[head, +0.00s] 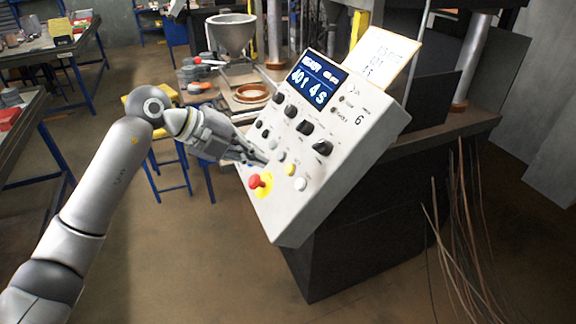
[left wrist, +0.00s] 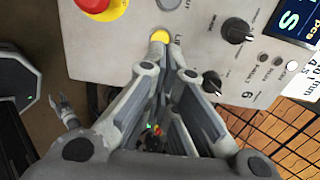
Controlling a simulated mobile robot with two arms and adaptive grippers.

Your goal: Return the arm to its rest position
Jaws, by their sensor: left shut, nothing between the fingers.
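My left arm comes in from the left in the head view. Its gripper (head: 262,159) is shut and empty, in front of the lower left part of a tilted grey control panel (head: 335,185). In the left wrist view the shut fingers (left wrist: 160,52) point at the panel, and their tips overlap the lower edge of a yellow button (left wrist: 160,36). I cannot tell whether they touch. A red emergency stop (head: 260,181) is close below the gripper. A small grey gripper-like part (left wrist: 68,115), probably my right gripper, shows at the left of the wrist view; its jaws are unclear.
The panel has a lit display (head: 317,83), several black knobs and buttons. A paper card (head: 380,53) stands behind it. A metal hopper (head: 231,33) and a blue-legged stool (head: 165,150) stand behind the arm. Wires (head: 460,240) hang at right. Floor at lower middle is clear.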

